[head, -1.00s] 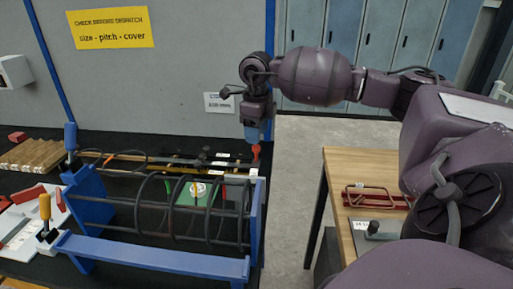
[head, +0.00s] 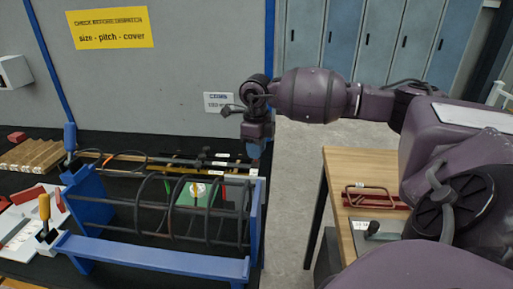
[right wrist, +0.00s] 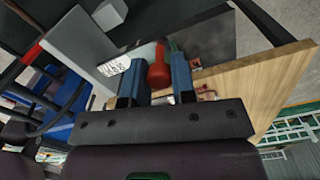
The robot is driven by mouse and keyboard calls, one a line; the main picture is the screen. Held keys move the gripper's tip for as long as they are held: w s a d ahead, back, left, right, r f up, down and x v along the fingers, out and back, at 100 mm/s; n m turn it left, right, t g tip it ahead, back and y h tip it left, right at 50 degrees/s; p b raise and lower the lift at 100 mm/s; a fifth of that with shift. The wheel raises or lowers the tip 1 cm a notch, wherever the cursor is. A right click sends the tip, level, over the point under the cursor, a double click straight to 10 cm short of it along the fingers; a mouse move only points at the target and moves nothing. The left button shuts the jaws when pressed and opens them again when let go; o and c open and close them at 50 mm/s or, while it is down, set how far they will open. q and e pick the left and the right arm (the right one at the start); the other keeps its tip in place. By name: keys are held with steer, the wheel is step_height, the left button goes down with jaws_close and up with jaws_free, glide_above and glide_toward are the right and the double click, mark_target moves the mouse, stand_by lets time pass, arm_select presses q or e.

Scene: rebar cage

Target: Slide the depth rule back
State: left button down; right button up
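My right gripper (head: 256,155) points down over the back right corner of the blue-ended rebar cage (head: 256,225). In the right wrist view its two blue fingers (right wrist: 158,75) stand apart, one on each side of a red knob (right wrist: 158,68). Only narrow gaps show beside the knob, and contact is unclear. The knob is mostly hidden by the gripper in the head view. A long dark bar with a yellow edge (head: 170,160) runs behind the cage towards the gripper; I cannot tell for sure that it is the depth rule. My left gripper is out of view.
A wooden-topped table (head: 340,190) stands right of the cage, with a red fixture (head: 375,198) on it. Floor shows between bench and table.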

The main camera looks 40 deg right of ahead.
steer(key=shift+c, duration=1.1)
jaws_close()
steer(key=shift+w+d+f+b, duration=0.1)
steer(key=shift+w+d+b, duration=0.2)
steer(key=shift+w+d, duration=0.05)
steer(key=shift+w+d+r, duration=0.2)
steer(key=shift+w+d, duration=0.2)
steer(key=shift+d, duration=0.15)
steer(key=o, duration=0.9)
jaws_free()
steer(key=shift+d, duration=0.1)
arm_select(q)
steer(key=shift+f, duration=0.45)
